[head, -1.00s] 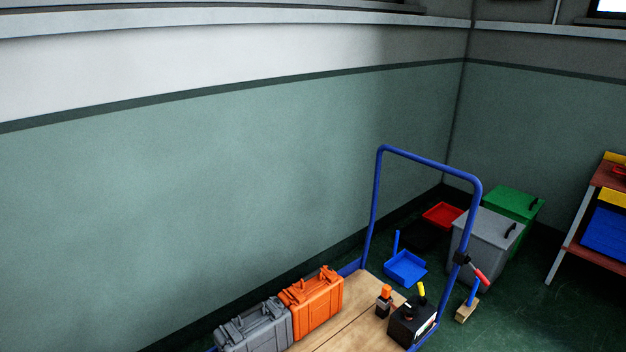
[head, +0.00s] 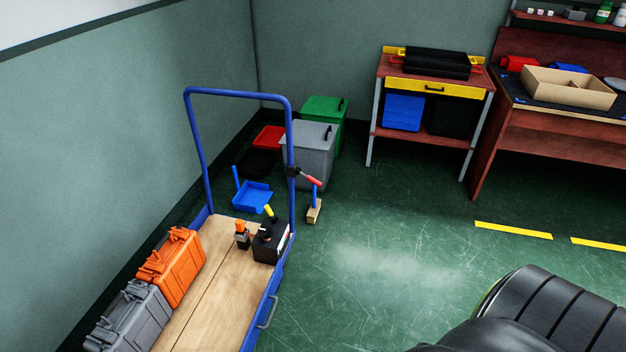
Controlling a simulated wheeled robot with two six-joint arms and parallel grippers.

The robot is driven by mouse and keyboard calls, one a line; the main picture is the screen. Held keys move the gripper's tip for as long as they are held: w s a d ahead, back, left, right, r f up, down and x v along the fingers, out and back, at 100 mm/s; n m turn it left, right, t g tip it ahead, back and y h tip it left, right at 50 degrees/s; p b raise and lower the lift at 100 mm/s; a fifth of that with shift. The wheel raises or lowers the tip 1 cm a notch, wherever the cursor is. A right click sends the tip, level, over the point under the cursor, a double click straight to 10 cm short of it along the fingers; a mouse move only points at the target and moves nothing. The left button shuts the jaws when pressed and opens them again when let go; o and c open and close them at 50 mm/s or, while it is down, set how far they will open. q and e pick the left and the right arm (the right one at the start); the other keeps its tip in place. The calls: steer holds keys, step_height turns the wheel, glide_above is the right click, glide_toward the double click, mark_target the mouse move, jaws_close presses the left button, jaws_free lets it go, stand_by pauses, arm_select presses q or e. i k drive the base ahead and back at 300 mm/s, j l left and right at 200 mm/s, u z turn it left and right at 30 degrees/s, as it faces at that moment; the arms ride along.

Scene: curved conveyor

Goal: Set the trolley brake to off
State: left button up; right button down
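The trolley (head: 225,280) stands at the left of the head view, with a wooden deck and a blue frame. Its tall blue handle (head: 235,92) rises at the far end. A lever with a red grip (head: 313,180) sits on a black clamp (head: 292,170) on the handle's right post; it slopes down to the right. This looks like the brake lever, but its setting cannot be told. Neither of my grippers is in view.
On the deck are an orange case (head: 172,268), a grey case (head: 130,318), a black box (head: 270,243) and a small orange-topped item (head: 242,235). Grey (head: 308,150) and green (head: 325,112) bins stand behind.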

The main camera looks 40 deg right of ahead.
mark_target(309, 178)
steer(key=i+l, duration=0.15)
steer(key=l, duration=0.15)
steer(key=i+l, duration=0.15)
steer(key=l, duration=0.2)
steer(key=i+l, duration=0.15)
steer(key=l, duration=0.15)
steer(key=i+l, duration=0.15)
steer(key=l, duration=0.2)
